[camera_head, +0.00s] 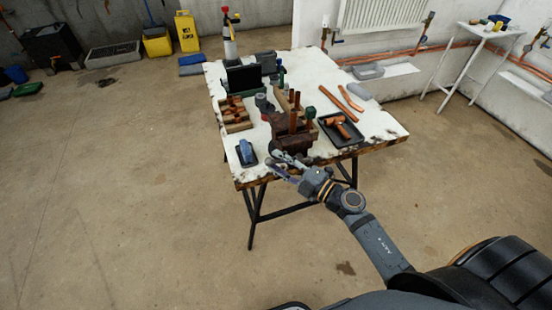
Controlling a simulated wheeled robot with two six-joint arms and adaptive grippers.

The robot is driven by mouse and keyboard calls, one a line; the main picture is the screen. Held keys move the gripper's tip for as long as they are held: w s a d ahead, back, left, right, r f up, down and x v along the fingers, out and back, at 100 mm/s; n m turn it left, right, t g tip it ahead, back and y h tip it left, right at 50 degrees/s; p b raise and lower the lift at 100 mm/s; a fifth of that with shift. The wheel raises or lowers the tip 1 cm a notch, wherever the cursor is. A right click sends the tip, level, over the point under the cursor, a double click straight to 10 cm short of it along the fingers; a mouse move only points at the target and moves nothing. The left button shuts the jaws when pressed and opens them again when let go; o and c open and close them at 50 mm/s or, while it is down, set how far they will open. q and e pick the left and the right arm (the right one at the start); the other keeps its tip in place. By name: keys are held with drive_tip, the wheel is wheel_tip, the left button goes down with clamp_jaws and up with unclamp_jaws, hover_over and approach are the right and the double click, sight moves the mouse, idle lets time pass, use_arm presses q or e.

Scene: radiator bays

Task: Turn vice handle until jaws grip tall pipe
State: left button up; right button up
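A dark brown vice (291,141) stands on the front edge of the worktable (332,76). Copper pipes (293,117) rise upright at its jaws, one taller than the other. I cannot tell whether the jaws touch the tall pipe. My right gripper (279,163) is at the vice's front, just off the table's front edge, with its arm coming from the lower right. The vice handle is not clear to see there; the gripper covers that area. Whether its fingers are open or shut is too small to tell. My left gripper is out of view.
A black tray (353,138) with copper fittings lies right of the vice. A small blue item on a dark pad (246,153) lies to the left. A wooden rack (236,124) and dark box (243,79) stand behind.

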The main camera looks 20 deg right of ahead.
drive_tip(key=shift+w+a, duration=0.45)
drive_tip(key=shift+w, duration=0.15)
drive_tip(key=shift+d+f, duration=0.1)
drive_tip(key=shift+d, duration=0.05)
clamp_jaws()
